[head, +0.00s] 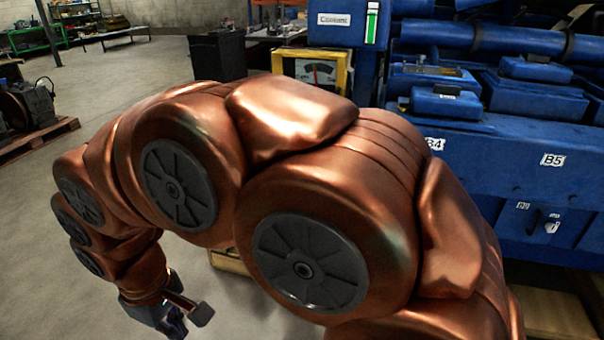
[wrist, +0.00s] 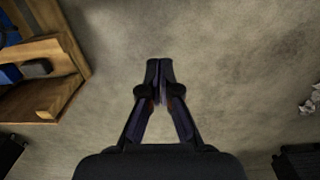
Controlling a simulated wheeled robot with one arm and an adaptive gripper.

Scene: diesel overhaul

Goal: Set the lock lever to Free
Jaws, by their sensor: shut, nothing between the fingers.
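My gripper (wrist: 159,68) is shut and empty in the wrist view, pointing at bare concrete floor. In the head view my gripper (head: 172,322) hangs low at the bottom left, left of the blue engine (head: 475,160) and well apart from it. No lever marked lock or Free can be made out. My arm hides part of the engine's near end.
A yellow gauge box (head: 313,68) stands beside the Coolant-labelled blue panel (head: 345,22). A wooden pallet (head: 40,138) with machinery is at the left. A wooden frame (wrist: 60,75) shows left in the wrist view.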

